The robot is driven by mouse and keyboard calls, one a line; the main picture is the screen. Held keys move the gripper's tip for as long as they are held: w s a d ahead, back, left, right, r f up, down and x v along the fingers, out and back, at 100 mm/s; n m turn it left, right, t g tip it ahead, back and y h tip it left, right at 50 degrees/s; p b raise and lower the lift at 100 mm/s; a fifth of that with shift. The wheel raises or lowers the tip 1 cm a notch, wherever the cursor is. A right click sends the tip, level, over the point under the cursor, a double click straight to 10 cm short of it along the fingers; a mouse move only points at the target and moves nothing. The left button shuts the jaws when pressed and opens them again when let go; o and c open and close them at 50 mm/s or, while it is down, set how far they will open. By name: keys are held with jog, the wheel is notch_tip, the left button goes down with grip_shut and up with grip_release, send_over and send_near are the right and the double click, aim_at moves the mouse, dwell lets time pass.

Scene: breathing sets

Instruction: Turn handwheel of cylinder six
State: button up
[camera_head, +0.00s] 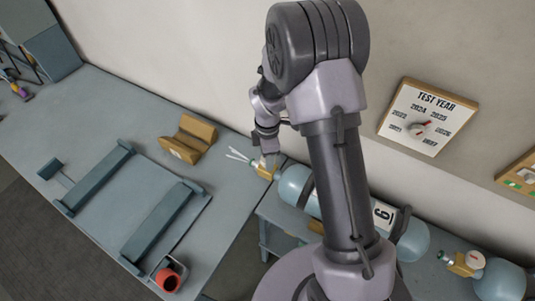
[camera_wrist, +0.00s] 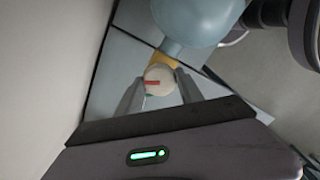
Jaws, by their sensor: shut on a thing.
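Cylinder six (camera_head: 294,184) is a pale blue cylinder lying on its side, with a white "6" label (camera_head: 383,216); my arm hides part of it. Its brass valve (camera_head: 264,170) points left toward the bench; it also shows in the wrist view (camera_wrist: 163,61). In the wrist view the handwheel (camera_wrist: 157,73) is a round pale knob with a red mark. My gripper (camera_wrist: 159,84) is shut on it, one finger on each side. In the head view my arm largely hides the handwheel.
A blue-grey bench (camera_head: 100,105) with a cradle rack (camera_head: 160,225), a brown block (camera_head: 190,138) and a red round part (camera_head: 169,279) lies left. Another cylinder (camera_head: 500,281) with its own valve lies right. A "TEST YEAR" dial board (camera_head: 428,116) hangs on the wall behind.

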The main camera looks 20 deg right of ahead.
jog(key=n+p, duration=0.1)
jog(key=n, duration=0.5)
jog(key=shift+r+p, duration=0.1)
jog(key=shift+p, duration=0.3)
jog(key=n+p, duration=0.1)
jog(key=n, duration=0.5)
jog(key=shift+n, duration=0.3)
jog(key=shift+w+p, duration=0.1)
jog(key=shift+p, duration=0.2)
jog(key=o, duration=1.4)
notch_tip(320, 180, up, 17)
jog(key=p, duration=0.2)
jog(key=shift+r, duration=0.1)
